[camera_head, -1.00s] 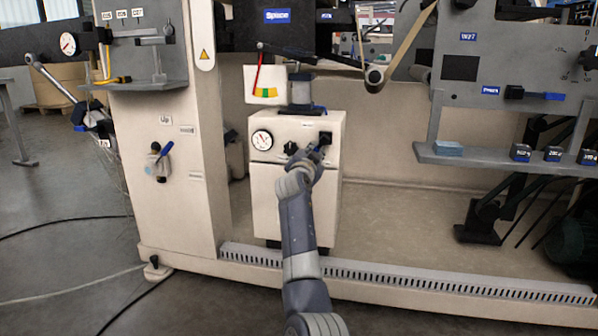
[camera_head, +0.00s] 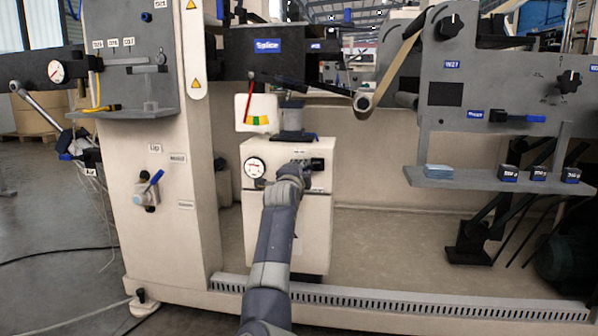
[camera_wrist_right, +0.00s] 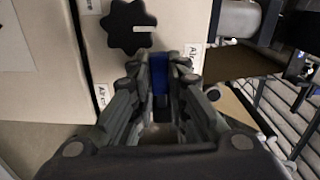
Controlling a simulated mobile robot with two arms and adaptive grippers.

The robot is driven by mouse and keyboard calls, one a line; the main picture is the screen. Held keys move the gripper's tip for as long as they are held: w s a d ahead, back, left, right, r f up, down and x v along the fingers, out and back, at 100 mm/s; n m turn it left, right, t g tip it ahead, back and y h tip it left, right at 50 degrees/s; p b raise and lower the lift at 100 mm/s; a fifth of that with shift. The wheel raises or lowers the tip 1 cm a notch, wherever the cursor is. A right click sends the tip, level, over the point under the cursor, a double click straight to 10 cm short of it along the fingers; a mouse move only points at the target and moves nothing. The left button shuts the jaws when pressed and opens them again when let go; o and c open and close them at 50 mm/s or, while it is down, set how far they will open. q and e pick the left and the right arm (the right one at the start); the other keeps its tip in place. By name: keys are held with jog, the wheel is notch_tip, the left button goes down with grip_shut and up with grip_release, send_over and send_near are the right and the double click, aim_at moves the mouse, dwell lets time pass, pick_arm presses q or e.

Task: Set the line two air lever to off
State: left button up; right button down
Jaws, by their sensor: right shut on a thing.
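A cream cabinet (camera_head: 310,235) stands in the middle of the head view, with a round gauge (camera_head: 255,167) and dark controls on its upper front. My right gripper (camera_head: 300,168) is at these controls and partly hides them. In the right wrist view its fingers (camera_wrist_right: 160,80) are shut on a blue lever (camera_wrist_right: 159,73). A black knob (camera_wrist_right: 130,26) is just above and left of it. A label beginning "Air" (camera_wrist_right: 194,55) is right of the lever, and another (camera_wrist_right: 101,95) is at its left. The words are partly unreadable. My left gripper is not in view.
A blue-handled valve (camera_head: 150,188) is on the column at the left. A grey shelf (camera_head: 480,180) with several small blocks juts out at the right. A slotted rail (camera_head: 400,300) runs along the floor edge. The space right of the cabinet is open.

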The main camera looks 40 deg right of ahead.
jog(key=shift+r+m, duration=0.2)
jog(key=shift+m, duration=0.3)
jog(key=c, duration=1.6)
grip_release()
jog(key=shift+o, duration=0.2)
jog(key=shift+a, duration=0.1)
jog(key=v, duration=0.7)
jog(key=shift+s+a, duration=0.1)
